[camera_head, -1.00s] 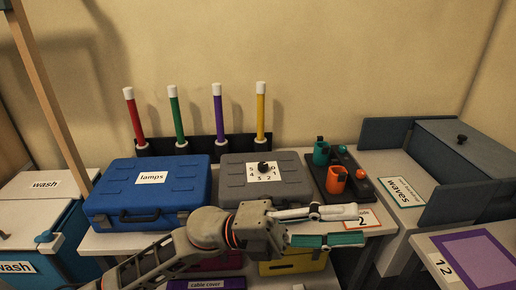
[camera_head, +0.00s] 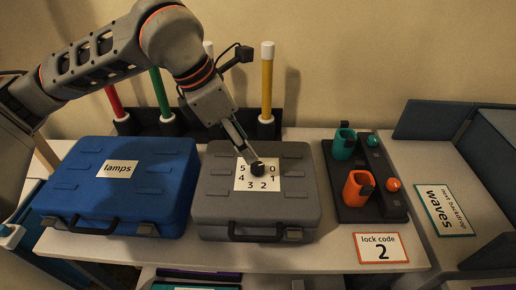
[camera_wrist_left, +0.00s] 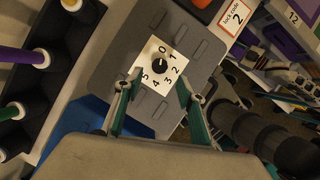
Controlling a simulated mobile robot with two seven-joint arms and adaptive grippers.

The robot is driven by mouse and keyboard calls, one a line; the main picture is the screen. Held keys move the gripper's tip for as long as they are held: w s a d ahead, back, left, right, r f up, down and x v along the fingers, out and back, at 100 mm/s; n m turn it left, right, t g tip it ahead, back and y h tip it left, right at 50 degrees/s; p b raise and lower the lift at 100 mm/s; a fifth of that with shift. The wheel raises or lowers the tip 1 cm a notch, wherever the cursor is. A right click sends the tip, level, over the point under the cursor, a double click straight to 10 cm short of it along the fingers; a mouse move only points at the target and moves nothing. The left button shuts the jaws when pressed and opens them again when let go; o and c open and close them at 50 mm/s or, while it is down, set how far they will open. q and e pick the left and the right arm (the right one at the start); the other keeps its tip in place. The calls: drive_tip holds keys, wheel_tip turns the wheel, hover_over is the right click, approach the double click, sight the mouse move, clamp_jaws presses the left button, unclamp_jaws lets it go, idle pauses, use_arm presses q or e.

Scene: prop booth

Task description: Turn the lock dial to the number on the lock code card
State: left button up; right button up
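The lock dial is a black knob (camera_head: 258,169) on a white plate with numbers 0 to 5, on top of a grey case (camera_head: 218,205). It also shows in the left wrist view (camera_wrist_left: 160,65); which number it points at is too small to tell for sure. The lock code card (camera_head: 381,248), white with an orange border, reads 2 and lies at the table's front edge. My left gripper (camera_head: 250,155) reaches down from above and behind the dial. In the left wrist view its two fingers (camera_wrist_left: 159,82) are apart, with the dial ahead between them, not gripped. My right gripper is not in view.
A blue case (camera_head: 70,185) labelled lamps stands left of the grey case. A black tray (camera_head: 350,212) with teal and orange cups is on the right. Coloured rods, including a yellow one (camera_head: 267,85), stand in a rack behind.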

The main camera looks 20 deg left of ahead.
sight(257, 166)
use_arm(q)
drive_tip(key=shift+x, duration=3.75)
drive_tip(key=shift+s+a, duration=0.1)
drive_tip(key=c, duration=1.1)
